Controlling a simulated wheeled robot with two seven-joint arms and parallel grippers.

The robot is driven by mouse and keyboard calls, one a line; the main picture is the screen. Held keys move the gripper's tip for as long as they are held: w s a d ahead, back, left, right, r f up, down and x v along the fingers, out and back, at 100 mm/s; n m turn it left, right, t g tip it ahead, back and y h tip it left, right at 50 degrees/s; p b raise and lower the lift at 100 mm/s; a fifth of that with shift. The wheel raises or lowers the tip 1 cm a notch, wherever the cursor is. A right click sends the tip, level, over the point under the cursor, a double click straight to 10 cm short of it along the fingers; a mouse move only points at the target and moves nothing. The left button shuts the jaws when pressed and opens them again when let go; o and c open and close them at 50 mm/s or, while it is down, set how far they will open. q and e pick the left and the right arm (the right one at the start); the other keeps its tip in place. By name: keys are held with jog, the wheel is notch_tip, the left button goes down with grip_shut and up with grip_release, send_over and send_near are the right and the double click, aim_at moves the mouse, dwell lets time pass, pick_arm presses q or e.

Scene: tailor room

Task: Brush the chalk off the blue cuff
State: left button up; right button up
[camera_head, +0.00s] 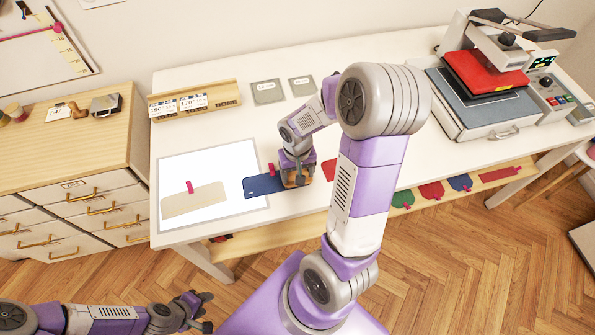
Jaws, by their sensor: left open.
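The blue cuff (262,186) lies flat on the white table, at the right edge of a white sheet. A pink clip or tab (271,169) shows at its upper edge. Chalk on it is too small to make out. My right gripper (296,182) is down at the cuff's right end and hides that part. A brown, wood-coloured piece shows at its tip, perhaps a brush; whether the fingers are shut on it is hidden. My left gripper (205,311) is open and empty at the lower left, low in front of the table and away from the cuff.
A beige cuff (195,202) lies on the white sheet (220,158). A red piece (328,169) lies right of my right gripper. A wooden rack (195,100) and two grey plates stand behind. A heat press (485,85) is at right. Coloured cuffs lie on the lower shelf.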

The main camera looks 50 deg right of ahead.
jog(key=shift+w+a, duration=0.3)
jog(key=shift+a, duration=0.25)
jog(key=shift+w+a, duration=0.4)
jog(key=shift+a, duration=0.25)
jog(key=shift+w+a+b, duration=0.35)
jog(key=shift+w+a, duration=0.1)
jog(key=shift+a, duration=0.25)
jog(key=shift+w+a, duration=0.35)
jog(key=shift+a, duration=0.25)
